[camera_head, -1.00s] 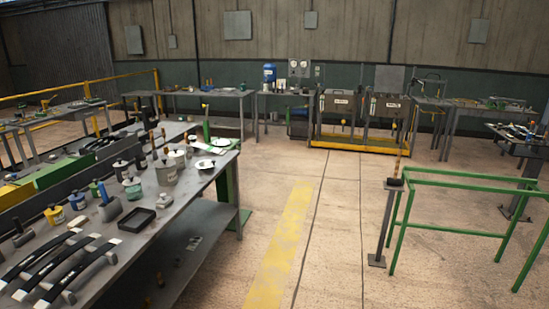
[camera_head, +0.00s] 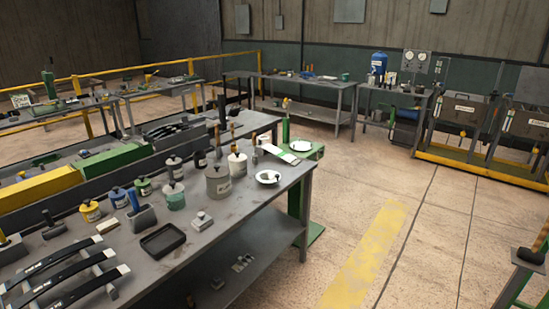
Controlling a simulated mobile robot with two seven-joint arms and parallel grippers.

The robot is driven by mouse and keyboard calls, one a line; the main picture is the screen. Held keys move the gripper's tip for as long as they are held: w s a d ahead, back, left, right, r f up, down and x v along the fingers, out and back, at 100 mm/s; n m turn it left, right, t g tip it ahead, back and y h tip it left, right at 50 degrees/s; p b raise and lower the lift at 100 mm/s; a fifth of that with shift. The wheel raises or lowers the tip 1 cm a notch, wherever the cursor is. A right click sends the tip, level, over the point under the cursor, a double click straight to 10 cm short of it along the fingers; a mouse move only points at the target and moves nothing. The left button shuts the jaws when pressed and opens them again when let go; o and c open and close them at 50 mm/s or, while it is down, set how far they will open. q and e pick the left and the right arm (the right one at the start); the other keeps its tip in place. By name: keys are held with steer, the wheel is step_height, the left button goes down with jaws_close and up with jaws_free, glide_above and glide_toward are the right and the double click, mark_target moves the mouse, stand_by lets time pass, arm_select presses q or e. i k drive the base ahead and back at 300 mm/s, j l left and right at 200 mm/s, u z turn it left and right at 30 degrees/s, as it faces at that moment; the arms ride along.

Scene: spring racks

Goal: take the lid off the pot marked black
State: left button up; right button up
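Several small lidded pots stand on the grey workbench (camera_head: 235,228) at left centre. I see a yellow pot (camera_head: 91,212), a blue pot (camera_head: 119,198), a green pot (camera_head: 143,187), a teal pot (camera_head: 175,199), a dark grey pot (camera_head: 174,170), a larger grey pot (camera_head: 218,184) and a white pot (camera_head: 237,166). They have dark knobbed lids on top. The labels are too small to read, so I cannot tell for sure which is marked black; the dark grey one is the darkest. Neither of my grippers is in view.
A black tray (camera_head: 163,240), a white bowl (camera_head: 268,178) and black leaf springs (camera_head: 62,263) share the bench. A green stand (camera_head: 309,215) is at its far right end. Floor with a yellow stripe (camera_head: 368,255) is open to the right. More benches line the back.

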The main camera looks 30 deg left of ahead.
mark_target(216, 170)
steer(key=i+u, duration=0.35)
steer(key=i+l+u, duration=0.1)
steer(key=i+u, duration=0.2)
steer(key=i, duration=0.15)
steer(key=i+l+u, duration=0.2)
steer(key=i+u, duration=0.4)
steer(key=u, duration=0.25)
steer(key=i+l+u, duration=0.15)
steer(key=u, duration=0.35)
steer(key=i+l+u, duration=0.25)
steer(key=u, duration=0.25)
